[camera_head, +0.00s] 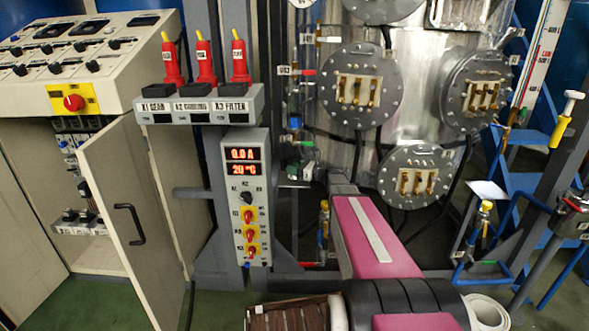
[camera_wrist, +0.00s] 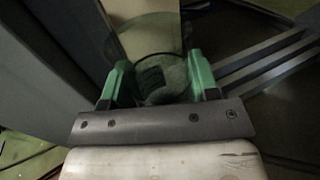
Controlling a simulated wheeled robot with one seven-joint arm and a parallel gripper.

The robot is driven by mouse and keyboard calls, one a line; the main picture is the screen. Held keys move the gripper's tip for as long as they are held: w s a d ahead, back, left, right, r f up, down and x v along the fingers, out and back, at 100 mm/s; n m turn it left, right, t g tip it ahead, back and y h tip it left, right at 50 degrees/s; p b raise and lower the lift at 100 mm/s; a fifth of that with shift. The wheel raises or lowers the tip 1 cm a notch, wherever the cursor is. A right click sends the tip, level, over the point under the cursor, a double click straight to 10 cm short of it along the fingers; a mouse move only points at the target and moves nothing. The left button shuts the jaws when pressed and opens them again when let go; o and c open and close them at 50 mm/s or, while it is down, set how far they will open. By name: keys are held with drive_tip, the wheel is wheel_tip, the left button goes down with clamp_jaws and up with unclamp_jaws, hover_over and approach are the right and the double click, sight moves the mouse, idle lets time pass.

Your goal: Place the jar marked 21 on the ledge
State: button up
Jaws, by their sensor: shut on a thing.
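In the wrist view my gripper (camera_wrist: 158,78), with two green fingers, is shut on a clear glass jar (camera_wrist: 150,38). The jar's round rim or base lies between the fingers, with something grey and dark showing through it. No number can be read on the jar from here. The gripper and the jar do not show in the head view, where my pink arm reaches away low in the middle. I cannot pick out the ledge with certainty in either view.
A metal vessel (camera_head: 335,105) with round flanges stands behind my arm. A grey post carries a control box (camera_head: 247,190) with red displays. A cabinet door (camera_head: 128,215) hangs open at left. Blue steps (camera_head: 545,150) are at right. Grey bars (camera_wrist: 270,60) lie right of the jar.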

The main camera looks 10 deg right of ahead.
drive_tip(key=shift+f, duration=0.1)
drive_tip(key=o, duration=1)
drive_tip(key=shift+s+d, duration=0.1)
drive_tip(key=shift+d, duration=0.05)
drive_tip(key=v, duration=1.1)
drive_tip(key=shift+s+d, duration=0.2)
drive_tip(key=shift+d, duration=0.05)
